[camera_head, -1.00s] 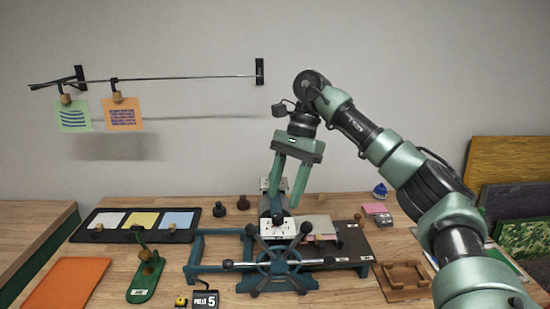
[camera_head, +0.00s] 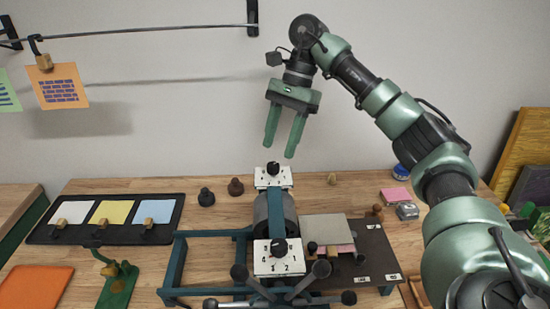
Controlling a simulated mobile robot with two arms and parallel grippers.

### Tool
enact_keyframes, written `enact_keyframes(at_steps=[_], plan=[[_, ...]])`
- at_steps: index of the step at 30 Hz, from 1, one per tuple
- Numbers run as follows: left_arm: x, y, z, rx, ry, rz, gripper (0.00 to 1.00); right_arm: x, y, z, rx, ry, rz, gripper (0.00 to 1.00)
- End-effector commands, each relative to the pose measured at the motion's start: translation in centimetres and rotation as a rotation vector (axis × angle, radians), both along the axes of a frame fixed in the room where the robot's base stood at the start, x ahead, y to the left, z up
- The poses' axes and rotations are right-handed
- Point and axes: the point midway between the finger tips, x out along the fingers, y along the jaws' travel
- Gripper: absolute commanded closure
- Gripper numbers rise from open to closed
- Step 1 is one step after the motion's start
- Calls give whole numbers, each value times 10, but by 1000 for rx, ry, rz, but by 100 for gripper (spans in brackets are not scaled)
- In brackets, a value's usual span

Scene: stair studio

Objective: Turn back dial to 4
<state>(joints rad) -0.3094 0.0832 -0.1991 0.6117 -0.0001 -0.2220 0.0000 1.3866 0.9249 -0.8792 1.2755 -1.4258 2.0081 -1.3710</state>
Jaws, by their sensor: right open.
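The back dial (camera_head: 268,168) is a black knob on a white plate with marks around it, at the far end of the green press (camera_head: 276,212). Its marks are too small to read. A similar front dial (camera_head: 279,250) with a black knob and numbers on a white plate sits at the near end. My right gripper (camera_head: 279,151) is open and empty, fingers pointing down, and shows just above the back dial, apart from it in the picture. The depth gap is hard to judge. My left gripper is not in view.
A spoked handwheel (camera_head: 280,290) stands at the press's near end. A dark tray (camera_head: 172,232) with three coloured sheets lies left. Two dark knobs (camera_head: 236,187) stand between tray and press. A dark board (camera_head: 372,247) and pink pad (camera_head: 394,195) lie right.

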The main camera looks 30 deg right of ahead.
Motion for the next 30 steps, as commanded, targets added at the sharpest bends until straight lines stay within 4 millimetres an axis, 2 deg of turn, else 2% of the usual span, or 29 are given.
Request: enact_keyframes(at_steps=[1,3,9,13,19,20,24,25,30], plan=[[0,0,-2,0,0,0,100,-1,4,-11,1,4,4,52],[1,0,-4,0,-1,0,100,-2,8,-21,0,3,3,52],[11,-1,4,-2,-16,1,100,-4,15,-37,0,1,-1,52],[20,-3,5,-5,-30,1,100,-4,17,-42,0,0,0,52],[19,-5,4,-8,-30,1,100,-4,17,-43,0,0,0,52],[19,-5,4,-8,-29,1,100,-4,17,-43,0,0,0,55],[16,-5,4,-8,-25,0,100,-4,17,-43,0,0,0,94],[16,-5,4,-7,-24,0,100,-4,17,-43,0,0,0,100],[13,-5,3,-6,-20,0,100,-4,17,-43,0,-1,-4,100]])
